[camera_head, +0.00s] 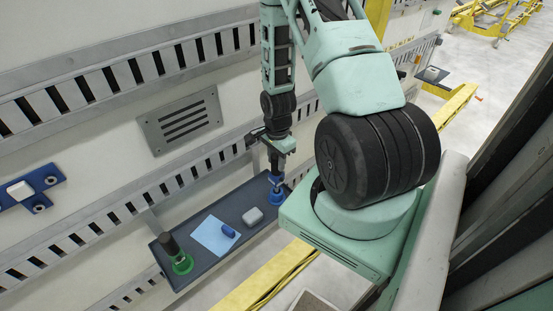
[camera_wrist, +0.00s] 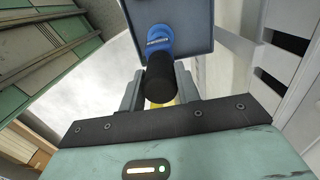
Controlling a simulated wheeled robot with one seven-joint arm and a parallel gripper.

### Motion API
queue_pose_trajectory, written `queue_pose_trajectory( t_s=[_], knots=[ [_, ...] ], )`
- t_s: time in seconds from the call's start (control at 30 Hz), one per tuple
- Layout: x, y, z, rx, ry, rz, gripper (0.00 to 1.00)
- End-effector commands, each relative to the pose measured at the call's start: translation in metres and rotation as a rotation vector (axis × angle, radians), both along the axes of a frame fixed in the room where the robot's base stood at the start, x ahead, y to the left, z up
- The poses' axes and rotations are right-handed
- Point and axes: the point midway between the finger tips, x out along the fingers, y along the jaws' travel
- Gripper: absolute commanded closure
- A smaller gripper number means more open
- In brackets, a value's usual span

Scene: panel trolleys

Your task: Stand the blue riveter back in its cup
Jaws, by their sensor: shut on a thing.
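In the wrist view the riveter's black handle (camera_wrist: 160,79) sits between the two fingers (camera_wrist: 159,92). Its blue body (camera_wrist: 159,40) lies beyond the handle, over the tray (camera_wrist: 196,22).
The slotted wall panel rises behind; a yellow beam (camera_head: 262,285) runs in front.

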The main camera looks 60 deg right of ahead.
Motion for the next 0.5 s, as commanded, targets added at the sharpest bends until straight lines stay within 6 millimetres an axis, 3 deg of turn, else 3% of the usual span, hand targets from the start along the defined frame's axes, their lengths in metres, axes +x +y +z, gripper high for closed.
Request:
queue_pose_trajectory(
  t_s=[0.5],
  knots=[
    [0.0,0.0,-0.013,0.0,0.0,0.0,1.0]
  ],
)
